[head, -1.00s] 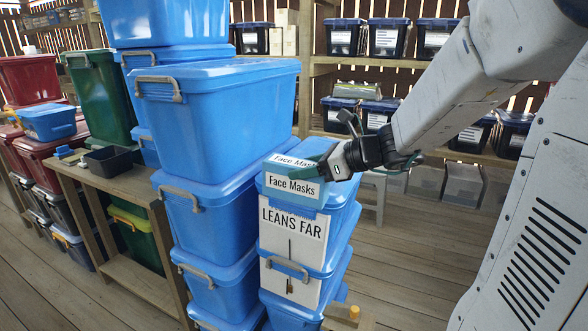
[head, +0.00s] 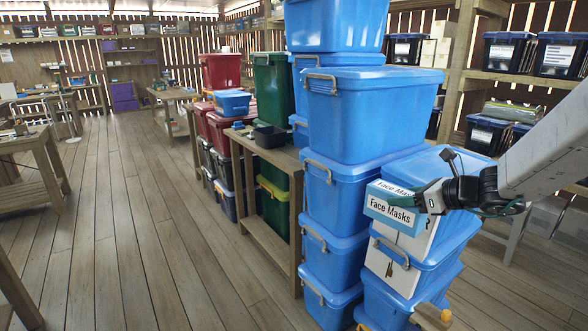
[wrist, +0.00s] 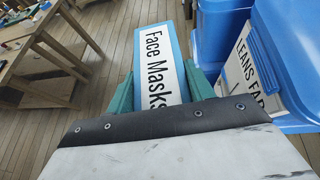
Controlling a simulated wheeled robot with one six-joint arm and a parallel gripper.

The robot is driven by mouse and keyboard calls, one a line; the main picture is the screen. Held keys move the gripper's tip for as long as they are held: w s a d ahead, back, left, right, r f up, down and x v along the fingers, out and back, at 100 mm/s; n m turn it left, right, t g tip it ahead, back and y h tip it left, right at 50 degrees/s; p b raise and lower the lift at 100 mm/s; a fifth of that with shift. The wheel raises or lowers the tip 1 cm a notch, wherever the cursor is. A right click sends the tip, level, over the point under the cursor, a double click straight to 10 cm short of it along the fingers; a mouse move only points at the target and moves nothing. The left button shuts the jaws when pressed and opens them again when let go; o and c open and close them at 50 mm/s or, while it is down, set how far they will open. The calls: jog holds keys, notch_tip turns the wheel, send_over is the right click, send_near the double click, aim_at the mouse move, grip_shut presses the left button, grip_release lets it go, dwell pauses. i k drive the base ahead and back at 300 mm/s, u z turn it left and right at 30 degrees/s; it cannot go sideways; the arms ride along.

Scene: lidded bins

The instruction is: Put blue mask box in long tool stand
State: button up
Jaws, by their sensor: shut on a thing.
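The blue mask box (head: 393,211), light blue with white "Face Masks" labels, is in my gripper (head: 422,197). The box appears in front of the right-hand stack of blue bins, hiding much of the white sign there. In the wrist view the box (wrist: 153,62) sits between my green fingers (wrist: 160,86), its label facing the camera and its near end hidden by the gripper body. No stand is labelled as the long tool stand; I cannot tell which of the wooden stands it is.
Tall stacks of blue lidded bins (head: 368,112) stand close to the box. A wooden stand (head: 262,198) with a black tray (head: 269,136) is left of them. Further left are a wooden table (head: 30,160) and a wide clear floor (head: 140,250).

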aim_at(292, 156)
jog(key=k, duration=0.35)
jog(key=u, duration=1.35)
jog(key=i, duration=4.95)
jog(key=z, duration=3.1)
